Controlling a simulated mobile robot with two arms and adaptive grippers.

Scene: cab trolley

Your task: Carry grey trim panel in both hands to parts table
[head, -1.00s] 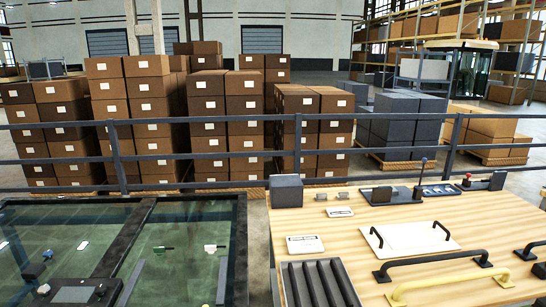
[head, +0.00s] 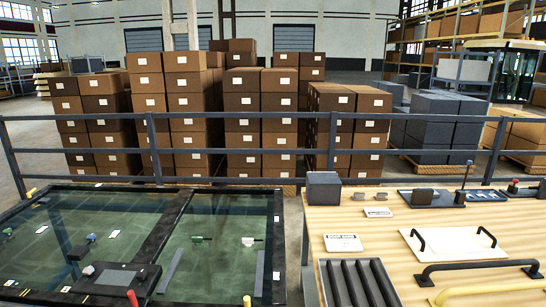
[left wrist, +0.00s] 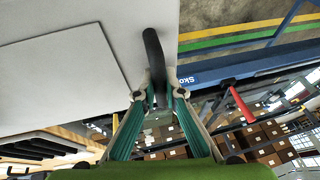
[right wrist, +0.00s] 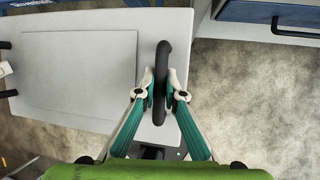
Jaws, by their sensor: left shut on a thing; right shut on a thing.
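The grey trim panel (right wrist: 80,75) is a flat light-grey board with a raised rectangle and black bow handles. My right gripper (right wrist: 161,92) is shut on one handle (right wrist: 161,60) in the right wrist view. The panel also fills the upper left of the left wrist view (left wrist: 55,85), where my left gripper (left wrist: 160,92) is shut on another black handle (left wrist: 153,48). Neither gripper nor the held panel shows in the head view. A wood-topped table (head: 395,270) stands at the right there; I cannot tell if it is the parts table.
On the wood top lie a white panel with black handles (head: 455,243), a dark box (head: 323,188), a ribbed dark tray (head: 357,283) and bar handles (head: 475,268). A glass-topped dark table (head: 60,222) stands left. A railing (head: 240,180) runs behind, before stacked brown boxes (head: 185,103).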

